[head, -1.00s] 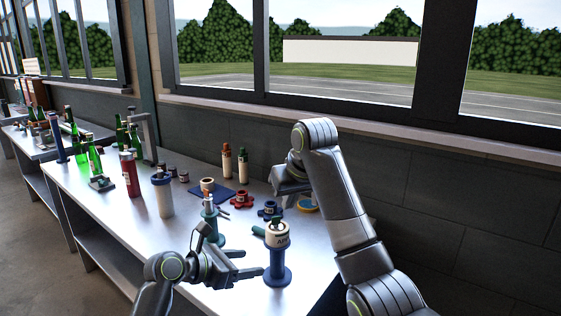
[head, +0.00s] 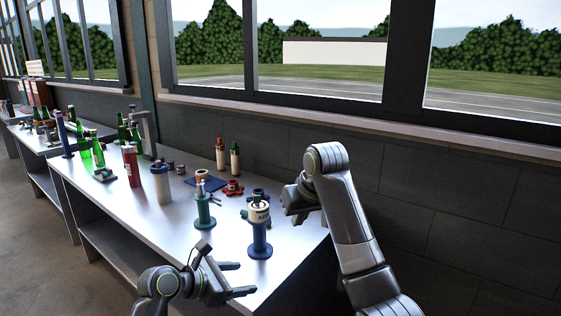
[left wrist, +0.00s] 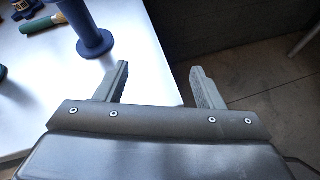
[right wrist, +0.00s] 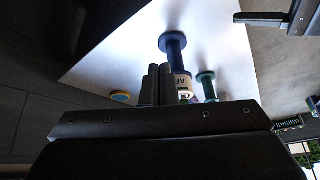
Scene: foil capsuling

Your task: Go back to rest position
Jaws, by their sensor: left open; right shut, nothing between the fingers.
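My left gripper (head: 238,280) is open and empty in the head view, at the table's front edge. In the left wrist view its two fingers (left wrist: 160,88) stand wide apart over the table corner and floor. My right gripper (head: 292,213) is over the right end of the table in the head view. In the right wrist view its fingers (right wrist: 157,80) are together with nothing between them. A blue stand (head: 260,238) with a white labelled piece (head: 259,212) on top stands between the two grippers, apart from both. It also shows in the right wrist view (right wrist: 173,45).
A teal stand (head: 204,212) is left of the blue one. The wall and window are behind. The table's front right corner is clear.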

